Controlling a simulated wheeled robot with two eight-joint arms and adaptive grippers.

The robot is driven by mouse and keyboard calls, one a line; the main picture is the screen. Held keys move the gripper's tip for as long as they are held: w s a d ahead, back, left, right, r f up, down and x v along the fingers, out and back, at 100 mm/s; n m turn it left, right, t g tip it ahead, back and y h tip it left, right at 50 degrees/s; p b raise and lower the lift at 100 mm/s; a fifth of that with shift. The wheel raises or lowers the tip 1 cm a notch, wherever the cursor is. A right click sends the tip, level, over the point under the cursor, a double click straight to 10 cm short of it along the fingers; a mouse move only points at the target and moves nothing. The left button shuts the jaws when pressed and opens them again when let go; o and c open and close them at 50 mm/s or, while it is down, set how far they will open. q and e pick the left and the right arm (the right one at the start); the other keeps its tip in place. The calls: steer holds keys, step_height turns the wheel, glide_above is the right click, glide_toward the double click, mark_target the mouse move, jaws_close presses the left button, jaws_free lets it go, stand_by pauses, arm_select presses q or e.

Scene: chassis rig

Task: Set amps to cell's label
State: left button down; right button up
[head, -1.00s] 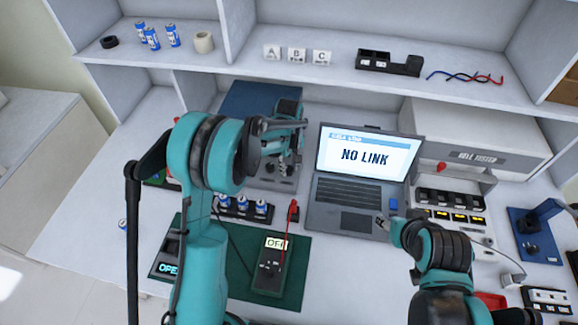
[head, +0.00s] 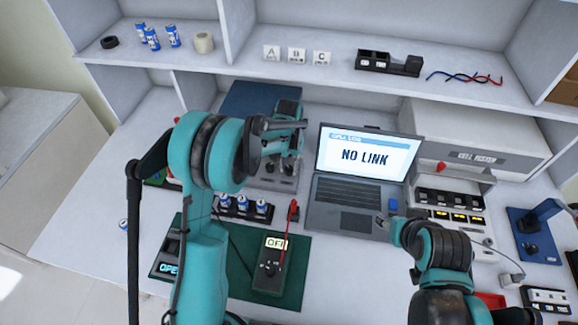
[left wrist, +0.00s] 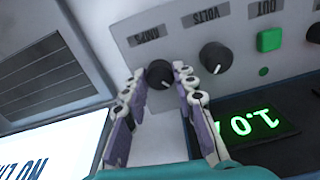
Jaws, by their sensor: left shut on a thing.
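The dark amps knob (left wrist: 159,74) sits on a grey panel, under an upside-down AMPS label (left wrist: 146,36), in the left wrist view. My left gripper (left wrist: 160,80) is shut on this knob, one finger on each side. It also shows in the head view (head: 284,150), partly hidden by my arm. A volts knob (left wrist: 215,56) is to its right. A green display (left wrist: 250,122) shows digits beginning 1.0, upside down. Blue-and-white cells stand in a black holder (head: 240,214); their label text is too small to read. My right gripper (head: 394,222) is near the laptop; its jaws are unclear.
An open laptop (head: 352,190) reads NO LINK. A meter (head: 270,272) reading OFF lies on a green mat (head: 296,290). A green button (left wrist: 270,40) is right of the volts knob. More cells (head: 150,37) stand on the shelf. A rack with yellow displays (head: 458,217) is at right.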

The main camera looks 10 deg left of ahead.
mark_target(289, 168)
arm_select(q)
steer(key=shift+m, duration=0.7)
steer(key=c, duration=1.2)
jaws_free()
step_height(289, 168, up, 12)
